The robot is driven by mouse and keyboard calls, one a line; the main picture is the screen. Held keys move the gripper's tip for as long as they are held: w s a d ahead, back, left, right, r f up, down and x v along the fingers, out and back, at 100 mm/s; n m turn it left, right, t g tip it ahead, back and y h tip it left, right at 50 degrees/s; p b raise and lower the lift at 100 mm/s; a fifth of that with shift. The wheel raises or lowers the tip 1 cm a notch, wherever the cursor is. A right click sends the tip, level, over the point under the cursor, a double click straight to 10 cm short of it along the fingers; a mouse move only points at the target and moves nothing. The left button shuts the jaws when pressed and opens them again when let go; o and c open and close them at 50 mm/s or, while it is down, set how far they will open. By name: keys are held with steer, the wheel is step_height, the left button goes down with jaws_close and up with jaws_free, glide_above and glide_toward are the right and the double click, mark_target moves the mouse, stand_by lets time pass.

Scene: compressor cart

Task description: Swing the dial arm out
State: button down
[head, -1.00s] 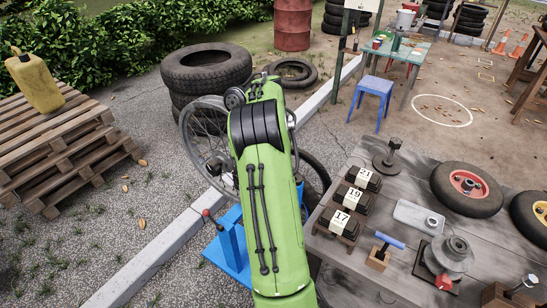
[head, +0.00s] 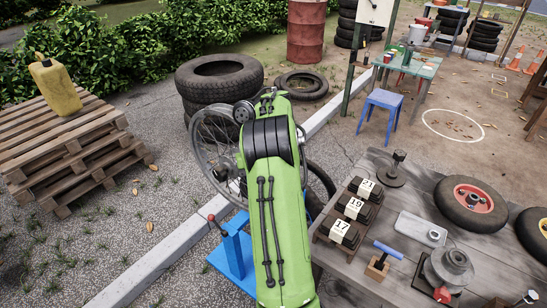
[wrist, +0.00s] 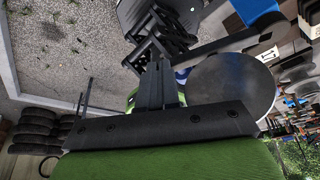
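My green arm (head: 275,215) fills the middle of the head view and hides my gripper there. In the wrist view my gripper's dark fingers (wrist: 160,85) stand close together and look shut. A flat grey bar (wrist: 235,40) runs rightward from near the fingertips; I cannot tell whether the fingers touch it. A round grey disc (wrist: 230,85) lies just right of the fingers, perhaps the dial. I cannot tell for sure which part is the dial arm. A blue stand (head: 234,250) with a red-knobbed lever (head: 212,218) shows beside a spoked wheel (head: 212,150), partly behind my arm.
A grey workbench (head: 345,275) on the right holds numbered blocks (head: 349,208), a blue-handled tool (head: 388,250) and small wheels (head: 471,200). Stacked tyres (head: 218,80) stand behind the spoked wheel. A wooden pallet stack (head: 75,145) is at left, with open gravel between.

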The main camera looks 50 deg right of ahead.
steer(key=p+v, duration=1.3)
steer(key=v, duration=0.2)
steer(key=shift+r, duration=0.4)
steer(key=shift+d, duration=0.1)
steer(key=s+a+r+m+t+h, duration=0.1)
steer(key=a+r+m, duration=0.35)
steer(key=a, duration=0.35)
steer(key=a+r+m+t, duration=0.2)
steer(key=a+r+m, duration=0.25)
steer(key=a, duration=0.35)
steer(key=s+a+r+m+t+h, duration=0.1)
steer(key=a+r+m, duration=0.35)
steer(key=a, duration=0.35)
steer(key=s+a+f+m+t, duration=0.2)
steer(key=s+m, duration=0.5)
steer(key=s+a+f+m+t, duration=0.2)
steer(key=s+a+m+t, duration=0.1)
steer(key=s+m, duration=0.5)
steer(key=shift+h, duration=0.3)
steer(key=c, duration=1.8)
jaws_free()
steer(key=shift+s, duration=0.1)
steer(key=shift+c, duration=0.2)
